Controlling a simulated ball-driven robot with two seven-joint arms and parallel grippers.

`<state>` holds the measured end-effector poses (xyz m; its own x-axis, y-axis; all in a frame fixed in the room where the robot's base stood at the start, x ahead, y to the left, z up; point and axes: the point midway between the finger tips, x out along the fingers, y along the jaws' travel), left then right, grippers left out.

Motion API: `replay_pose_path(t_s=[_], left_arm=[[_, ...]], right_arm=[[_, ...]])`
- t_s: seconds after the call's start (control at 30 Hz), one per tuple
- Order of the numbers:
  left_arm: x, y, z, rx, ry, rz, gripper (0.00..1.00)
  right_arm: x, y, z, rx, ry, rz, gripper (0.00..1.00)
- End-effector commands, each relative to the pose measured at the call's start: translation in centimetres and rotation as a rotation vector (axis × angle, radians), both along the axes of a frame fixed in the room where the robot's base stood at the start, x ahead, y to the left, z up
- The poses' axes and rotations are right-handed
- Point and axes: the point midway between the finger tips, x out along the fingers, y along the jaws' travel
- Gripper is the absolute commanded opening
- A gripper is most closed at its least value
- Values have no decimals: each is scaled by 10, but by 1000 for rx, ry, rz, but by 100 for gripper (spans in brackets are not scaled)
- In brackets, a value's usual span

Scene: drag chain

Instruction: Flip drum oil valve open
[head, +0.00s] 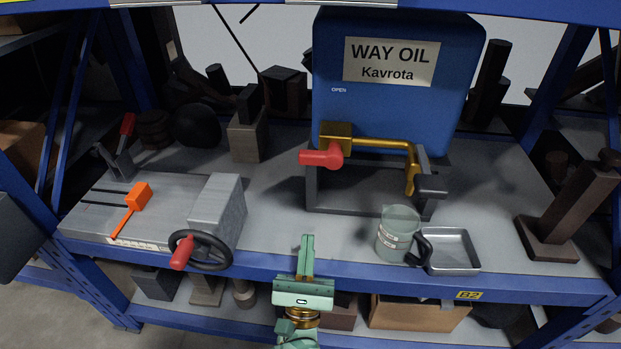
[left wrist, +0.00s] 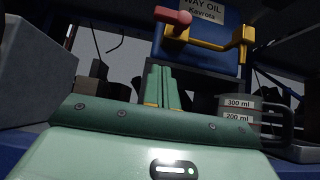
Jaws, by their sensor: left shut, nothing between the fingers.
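The blue oil drum (head: 395,110), labelled WAY OIL Kavrota, stands on a dark stand at the back of the shelf. Its brass valve (head: 336,134) has a red-ended lever (head: 321,157) sticking out at the front left, with OPEN printed above on the drum. A brass pipe runs right from the valve and bends down above the jug. My left gripper (head: 308,240) is shut and empty, over the shelf's front edge, below and in front of the lever and apart from it. In the left wrist view the fingers (left wrist: 161,88) are together, with the red lever end (left wrist: 172,17) above them. My right gripper is not visible.
A clear measuring jug (head: 397,232) with a dark handle stands below the spout, beside a metal tray (head: 452,250). The shelf between vise and jug is clear.

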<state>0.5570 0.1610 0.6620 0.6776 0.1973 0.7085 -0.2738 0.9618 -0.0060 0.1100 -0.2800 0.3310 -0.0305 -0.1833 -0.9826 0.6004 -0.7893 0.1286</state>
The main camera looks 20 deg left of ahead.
Motion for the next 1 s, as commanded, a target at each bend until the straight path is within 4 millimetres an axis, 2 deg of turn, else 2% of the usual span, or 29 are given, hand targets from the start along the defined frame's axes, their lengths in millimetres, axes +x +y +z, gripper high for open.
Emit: replay_pose_path(t_s=[0.17, 0.33, 0.77, 0.8, 1.0], left_arm=[[1, 0, 1, 2, 2, 1, 0], [11, 3, 11, 4, 0, 4, 0], [70, 21, 73, 5, 1, 4, 0], [68, 20, 81, 3, 1, 2, 0], [68, 20, 105, 3, 2, 2, 0]], right_arm=[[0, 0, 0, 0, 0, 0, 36], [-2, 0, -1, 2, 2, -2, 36], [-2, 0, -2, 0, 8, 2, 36], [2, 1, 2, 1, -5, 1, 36], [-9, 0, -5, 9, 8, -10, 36]])
